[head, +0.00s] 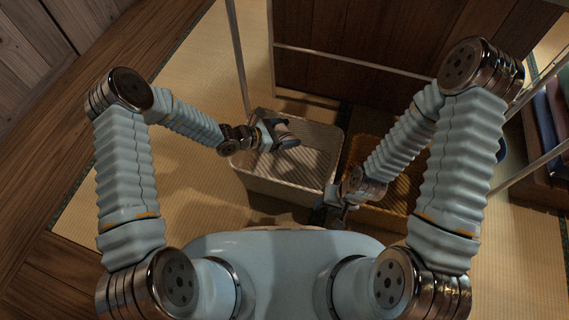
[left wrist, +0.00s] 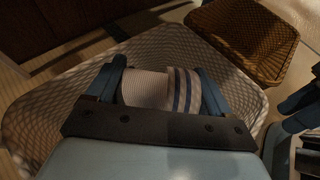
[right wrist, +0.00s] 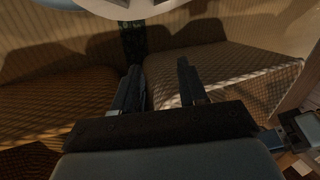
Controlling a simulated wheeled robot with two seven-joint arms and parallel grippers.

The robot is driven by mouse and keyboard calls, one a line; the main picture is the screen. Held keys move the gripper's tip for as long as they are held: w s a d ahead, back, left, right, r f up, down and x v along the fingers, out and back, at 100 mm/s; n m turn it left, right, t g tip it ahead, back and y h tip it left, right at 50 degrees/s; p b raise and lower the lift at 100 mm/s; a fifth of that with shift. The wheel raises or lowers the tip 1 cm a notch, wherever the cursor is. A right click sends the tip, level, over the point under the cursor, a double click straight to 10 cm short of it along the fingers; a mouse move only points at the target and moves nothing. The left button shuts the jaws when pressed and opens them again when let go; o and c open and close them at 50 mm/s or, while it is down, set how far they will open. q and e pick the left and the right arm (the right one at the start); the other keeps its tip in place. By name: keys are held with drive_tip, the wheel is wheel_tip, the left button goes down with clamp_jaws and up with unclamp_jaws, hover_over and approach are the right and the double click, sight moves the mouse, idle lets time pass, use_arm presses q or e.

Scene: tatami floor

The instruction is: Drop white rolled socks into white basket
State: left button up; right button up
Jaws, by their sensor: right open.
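White rolled socks with dark blue stripes (left wrist: 160,88) sit between the fingers of my left gripper (left wrist: 163,80), which is shut on them. In the head view my left gripper (head: 284,138) is over the white basket (head: 285,187), inside the outline of its rim. The white basket's mesh wall surrounds the socks in the left wrist view (left wrist: 45,112). The socks are hard to make out in the head view. My right gripper (head: 331,207) is low beside the white basket's near right corner. Its fingers are apart and empty in the right wrist view (right wrist: 158,75).
A brown woven basket (head: 388,193) stands right of the white one, partly behind my right arm. Thin metal poles (head: 238,55) rise around the baskets, with a dark wooden panel (head: 345,40) behind. Folded cloths (head: 556,108) lie at the far right. Tatami is clear at left.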

use_arm(q)
drive_tip(key=o, duration=0.3)
drive_tip(key=shift+o, duration=0.2)
drive_tip(key=p+v, duration=0.1)
drive_tip(key=v, duration=1.3)
drive_tip(key=shift+f, duration=0.1)
drive_tip(key=s+f+m+g+y+p, duration=0.1)
drive_tip(key=s+m+g+y+p, duration=0.1)
drive_tip(key=s+m, duration=0.7)
drive_tip(key=s+a+f+m+g+y+p, duration=0.1)
drive_tip(key=s+m+y+p, duration=0.3)
drive_tip(key=s+m, duration=0.5)
drive_tip(key=f+m+g+y, duration=0.1)
drive_tip(key=m+y, duration=0.1)
drive_tip(key=m, duration=0.1)
drive_tip(key=shift+f+g, duration=0.15)
drive_tip(key=shift+g, duration=0.15)
